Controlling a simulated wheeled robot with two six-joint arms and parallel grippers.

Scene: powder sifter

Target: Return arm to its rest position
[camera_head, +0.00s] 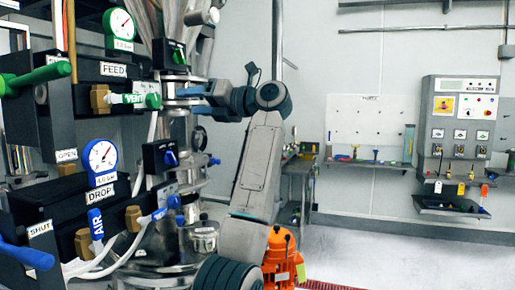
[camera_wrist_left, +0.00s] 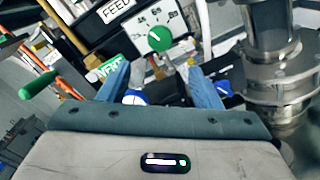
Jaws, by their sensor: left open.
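My left arm rises from the bottom of the head view, and its gripper (camera_head: 194,100) points left toward the sifter machine (camera_head: 182,185). In the left wrist view the blue fingers of the gripper (camera_wrist_left: 160,84) are spread apart with nothing held between them. The green VENT handle (camera_head: 133,99) is left of the fingers in the head view. I cannot tell whether any finger touches the machine. My right gripper is not in view.
The DROP box (camera_head: 100,205) with its gauge and the blue AIR lever (camera_head: 96,224) stand at the left. An orange motor (camera_head: 283,262) is close to my arm at the bottom. A wall control panel (camera_head: 459,125) is at the right. Open floor lies at the lower right.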

